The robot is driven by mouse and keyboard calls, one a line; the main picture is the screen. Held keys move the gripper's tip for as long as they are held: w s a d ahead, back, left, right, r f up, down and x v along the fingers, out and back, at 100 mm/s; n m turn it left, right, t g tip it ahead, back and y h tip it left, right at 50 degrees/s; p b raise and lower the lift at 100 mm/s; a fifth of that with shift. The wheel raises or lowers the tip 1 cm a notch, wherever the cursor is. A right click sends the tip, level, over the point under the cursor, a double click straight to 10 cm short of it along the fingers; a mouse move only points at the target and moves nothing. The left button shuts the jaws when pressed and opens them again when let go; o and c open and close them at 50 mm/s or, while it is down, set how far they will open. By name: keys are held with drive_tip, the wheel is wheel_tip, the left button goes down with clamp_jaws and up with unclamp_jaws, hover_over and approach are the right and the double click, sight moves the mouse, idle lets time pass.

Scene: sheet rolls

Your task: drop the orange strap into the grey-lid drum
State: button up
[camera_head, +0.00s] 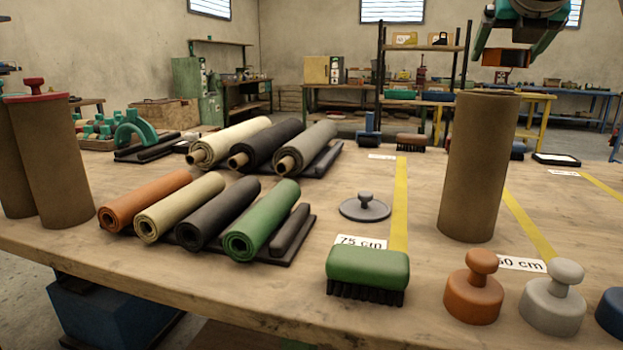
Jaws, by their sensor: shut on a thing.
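My gripper (508,50) is at the top right, its teal fingers shut on the orange strap (506,59), a small orange-brown piece with a dark top. It holds the strap in the air above the tall brown drum (473,170) and a little to the right of its middle in the picture. The drum stands upright on the table with no lid on it; its inside is barely visible. A grey lid (364,208) with a knob lies flat on the table to the left of this drum.
Two brown drums (50,160) stand at the left, one with a red lid (36,95). Rolled sheets (198,212) lie on dark racks mid-table. A green brush (367,268), an orange knobbed stamp (473,287) and a white one (552,299) sit along the front edge.

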drive_tip(key=shift+f+b, duration=0.45)
drive_tip(key=shift+f, duration=0.35)
drive_tip(key=o, duration=1.1)
drive_tip(key=v, duration=0.7)
drive_tip(key=shift+s+a+r, duration=0.1)
drive_tip(key=shift+s+r, duration=0.1)
drive_tip(key=shift+s, duration=0.15)
